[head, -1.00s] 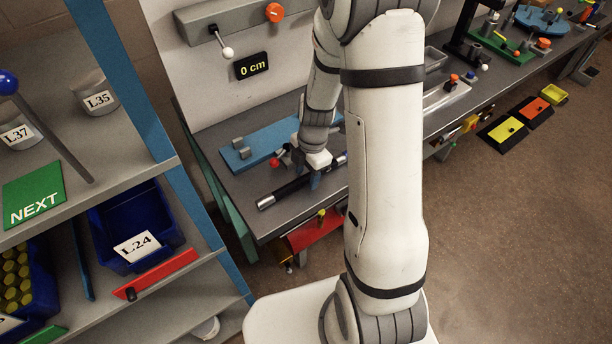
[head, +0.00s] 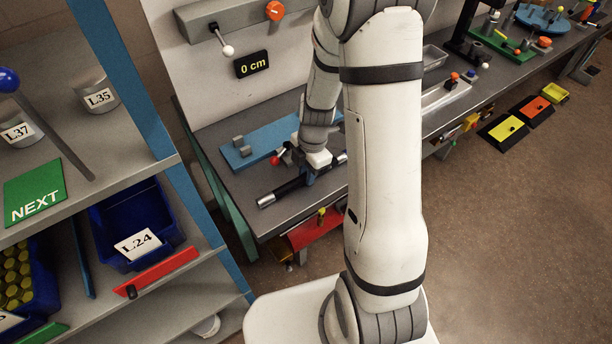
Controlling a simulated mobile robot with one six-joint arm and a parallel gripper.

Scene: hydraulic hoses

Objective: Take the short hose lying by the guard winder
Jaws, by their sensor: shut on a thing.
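The short hose (head: 284,192) is black with silver metal ends and lies along the front part of the grey bench, in front of a blue fixture plate. My gripper (head: 311,178) points down over the hose and is shut on it near the middle. The right part of the hose runs behind my arm, with a bit of its silver end showing beside the arm. The blue plate (head: 247,153) carries grey blocks and a red-knobbed lever (head: 276,161) close to the left of my gripper. Whether the hose touches the bench I cannot tell.
The bench (head: 232,193) runs off to the upper right with other fixtures. A display reading 0 cm (head: 252,65) is on the back panel. A shelf rack with a blue bin (head: 118,262) stands close on the left. A red flap (head: 312,232) hangs below the bench front.

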